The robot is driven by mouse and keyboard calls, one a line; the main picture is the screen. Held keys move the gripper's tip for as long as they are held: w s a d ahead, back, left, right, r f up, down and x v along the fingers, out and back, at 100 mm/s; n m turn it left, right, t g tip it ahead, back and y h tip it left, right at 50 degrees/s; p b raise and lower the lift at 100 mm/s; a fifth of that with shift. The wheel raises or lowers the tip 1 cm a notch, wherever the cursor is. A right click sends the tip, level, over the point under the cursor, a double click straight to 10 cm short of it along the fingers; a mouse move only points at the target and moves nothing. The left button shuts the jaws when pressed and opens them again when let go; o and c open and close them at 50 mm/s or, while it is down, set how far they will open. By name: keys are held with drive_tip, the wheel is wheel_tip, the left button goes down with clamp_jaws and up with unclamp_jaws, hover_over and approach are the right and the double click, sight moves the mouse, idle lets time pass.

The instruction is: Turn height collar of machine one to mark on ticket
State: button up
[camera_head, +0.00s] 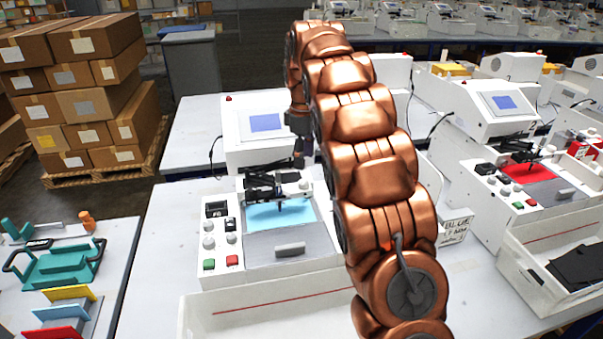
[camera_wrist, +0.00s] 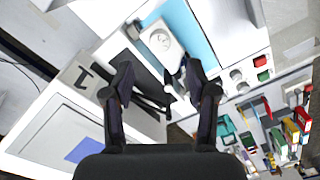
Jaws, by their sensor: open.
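Machine one (camera_head: 262,150) is a white plotter with a blue screen, a light blue sheet (camera_head: 285,216) on its bed and a black pen carriage. In the head view my arm partly hides the machine.
Knobs, a green button (camera_head: 209,264) and a red button (camera_head: 232,260) sit on the machine's left panel. A white tray (camera_head: 262,311) is in front. A second plotter (camera_head: 505,110) stands at right. A teal tool holder (camera_head: 60,268) is at left.

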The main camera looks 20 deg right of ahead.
sight(304, 182)
drive_tip(key=shift+f+p, duration=1.5)
drive_tip(key=shift+f, duration=2.4)
clamp_jaws()
